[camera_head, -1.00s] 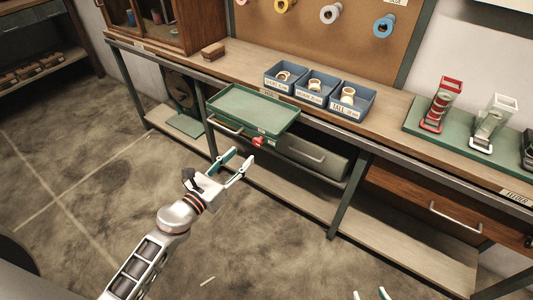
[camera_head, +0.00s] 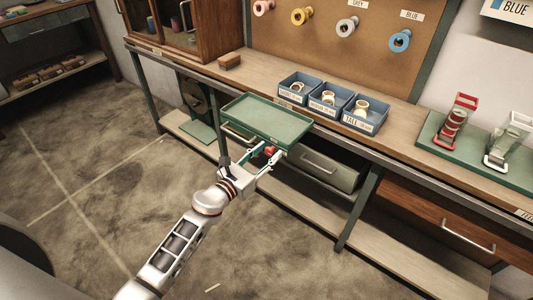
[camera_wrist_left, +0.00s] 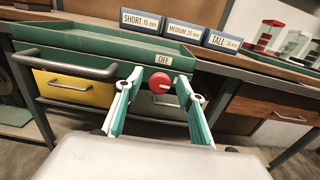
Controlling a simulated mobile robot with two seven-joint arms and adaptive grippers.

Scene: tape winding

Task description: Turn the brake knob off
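The red brake knob (camera_wrist_left: 159,82) is on the front of the green tray unit (camera_head: 265,118), beside a label reading OFF (camera_wrist_left: 164,60). A pale bar on the knob points right in the left wrist view. The knob also shows small in the head view (camera_head: 269,151). My left gripper (camera_head: 267,156) is open at the tray's front edge, with the knob between its fingers. In the left wrist view my left gripper (camera_wrist_left: 160,92) has a finger on each side of the knob; I cannot tell whether either touches it. My right gripper is not in view.
Three blue bins (camera_head: 329,102) labelled SHORT, MEDIUM and TALL stand on the bench behind the tray. Open floor lies in front.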

